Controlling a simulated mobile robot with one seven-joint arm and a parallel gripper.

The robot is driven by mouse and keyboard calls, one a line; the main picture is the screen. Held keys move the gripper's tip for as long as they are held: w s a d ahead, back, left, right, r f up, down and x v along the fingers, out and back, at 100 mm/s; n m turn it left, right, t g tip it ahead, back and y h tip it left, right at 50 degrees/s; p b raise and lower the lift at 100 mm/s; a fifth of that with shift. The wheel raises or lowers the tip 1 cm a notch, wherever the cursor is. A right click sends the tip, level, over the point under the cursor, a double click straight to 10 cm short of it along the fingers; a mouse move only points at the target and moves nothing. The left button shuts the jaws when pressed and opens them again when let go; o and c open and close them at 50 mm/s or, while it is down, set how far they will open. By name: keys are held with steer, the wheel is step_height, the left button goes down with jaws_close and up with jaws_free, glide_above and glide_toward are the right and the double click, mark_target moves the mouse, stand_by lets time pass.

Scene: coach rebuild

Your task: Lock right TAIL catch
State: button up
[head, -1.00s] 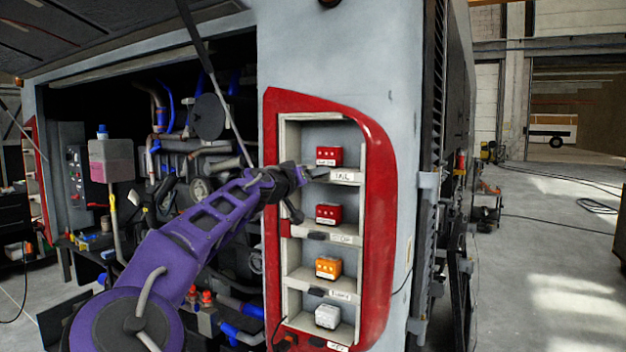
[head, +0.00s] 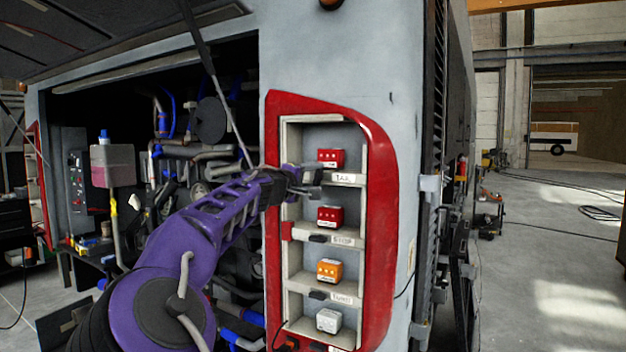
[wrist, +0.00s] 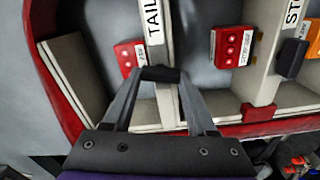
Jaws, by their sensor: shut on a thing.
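The right-hand lamp housing (head: 380,210) is red-framed with pale shelves. Its top bay holds a red lamp block (head: 331,158) above the TAIL label (head: 349,178). My gripper (head: 316,190) is at the left part of the TAIL shelf front. In the wrist view, my gripper (wrist: 160,78) has its two fingers converging on the small black TAIL catch (wrist: 160,73), shut on it just below the TAIL label (wrist: 153,18). The red TAIL block (wrist: 128,55) is to its left. In the head view the gripper hides most of the catch; whether it is locked cannot be told.
Below are the STOP block (head: 329,216), its black catch (head: 318,239) and a red tab (head: 287,231), an orange block (head: 329,270) and a white block (head: 328,320).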

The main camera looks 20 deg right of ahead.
steer(key=shift+n, duration=1.3)
steer(key=o, duration=1.4)
steer(key=shift+c, duration=0.2)
steer(key=shift+f, duration=0.1)
steer(key=shift+s+a, duration=0.3)
steer(key=shift+a, duration=0.25)
steer(key=b+v, duration=0.2)
steer(key=v, duration=1.4)
steer(key=shift+s, duration=0.2)
